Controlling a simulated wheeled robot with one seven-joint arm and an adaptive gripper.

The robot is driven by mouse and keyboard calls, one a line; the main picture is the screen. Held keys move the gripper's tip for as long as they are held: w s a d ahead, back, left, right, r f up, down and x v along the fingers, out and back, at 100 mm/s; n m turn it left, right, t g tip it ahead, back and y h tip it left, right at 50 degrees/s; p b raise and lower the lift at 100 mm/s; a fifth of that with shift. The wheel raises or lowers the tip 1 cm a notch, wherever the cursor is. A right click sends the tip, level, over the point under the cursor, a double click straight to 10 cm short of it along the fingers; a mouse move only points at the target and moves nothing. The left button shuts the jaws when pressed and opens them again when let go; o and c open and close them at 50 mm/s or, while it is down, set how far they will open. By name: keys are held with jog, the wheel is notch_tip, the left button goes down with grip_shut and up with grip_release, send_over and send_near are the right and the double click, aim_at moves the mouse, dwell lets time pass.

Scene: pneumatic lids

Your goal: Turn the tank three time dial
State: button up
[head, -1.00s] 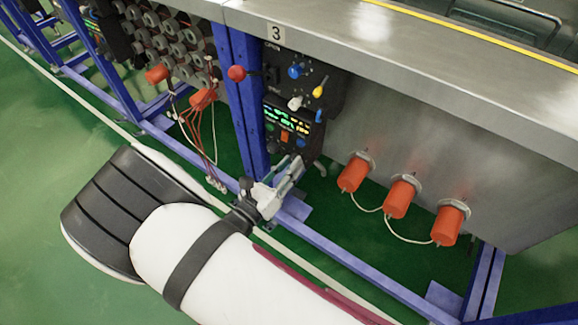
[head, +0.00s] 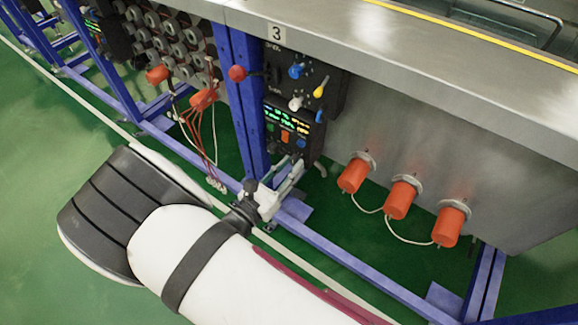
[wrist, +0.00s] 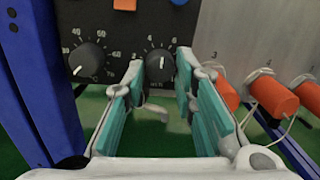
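The tank three control panel (head: 293,130) hangs beside the blue post under the "3" label (head: 276,33). In the wrist view its lower part shows two black dials. The left dial (wrist: 88,59) has a scale with 40 and 60 and a "°C" mark. The right dial (wrist: 160,64) has small numbers such as 2, 4 and 6, and looks like the time dial. My gripper (wrist: 159,76) is open, its teal-padded fingers either side of the right dial. I cannot tell whether they touch it. In the head view my gripper (head: 292,172) is below the panel, its tips near the lower edge.
Blue posts (head: 240,100) stand left of the panel. Orange cylinders (head: 354,173) with a white cable project from the tank wall at right. Orange plugs with cables hang at left.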

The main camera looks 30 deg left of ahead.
jog(key=shift+o, duration=1.1)
